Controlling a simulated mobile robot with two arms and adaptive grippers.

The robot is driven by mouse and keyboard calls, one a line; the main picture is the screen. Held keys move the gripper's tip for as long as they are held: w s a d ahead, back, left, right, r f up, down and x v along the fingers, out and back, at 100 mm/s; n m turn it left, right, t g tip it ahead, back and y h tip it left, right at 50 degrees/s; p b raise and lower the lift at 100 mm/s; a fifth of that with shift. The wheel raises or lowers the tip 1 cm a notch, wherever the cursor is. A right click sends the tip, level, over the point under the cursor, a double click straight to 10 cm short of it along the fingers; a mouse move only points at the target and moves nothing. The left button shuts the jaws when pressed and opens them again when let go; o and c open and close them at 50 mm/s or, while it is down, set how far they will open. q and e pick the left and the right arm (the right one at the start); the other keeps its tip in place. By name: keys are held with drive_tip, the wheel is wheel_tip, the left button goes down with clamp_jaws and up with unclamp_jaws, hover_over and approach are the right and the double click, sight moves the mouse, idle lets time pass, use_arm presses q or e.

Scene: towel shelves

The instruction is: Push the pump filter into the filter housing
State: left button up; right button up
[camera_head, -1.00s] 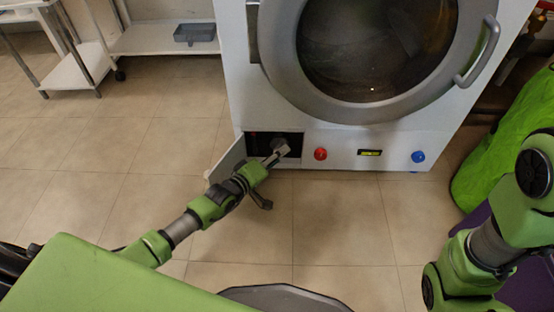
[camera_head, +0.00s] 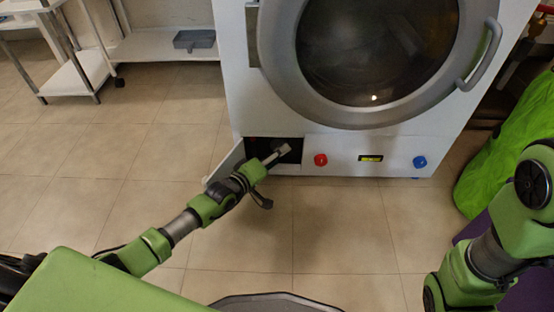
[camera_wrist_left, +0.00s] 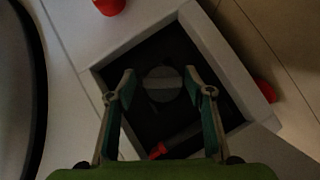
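The pump filter (camera_wrist_left: 162,84) shows in the left wrist view as a round grey cap with a bar across it. It sits in the dark square filter housing (camera_wrist_left: 140,122) low on the machine's front. In the head view the housing opening (camera_head: 294,143) is behind my left gripper (camera_head: 277,154), whose fingers reach to its mouth. In the wrist view my left gripper (camera_wrist_left: 159,76) is open, one finger on each side of the filter, with gaps visible. How deep the filter sits is unclear. My right gripper is out of view.
The housing's flap door (camera_head: 225,164) stands open at the left. Red (camera_head: 320,160) and blue (camera_head: 420,162) knobs are to the right. A red-tipped part (camera_wrist_left: 160,150) lies low in the opening in the wrist view. The floor in front is clear.

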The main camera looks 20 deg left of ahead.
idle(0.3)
use_arm(q)
drive_tip(key=v, duration=1.2)
drive_tip(key=shift+r, duration=0.1)
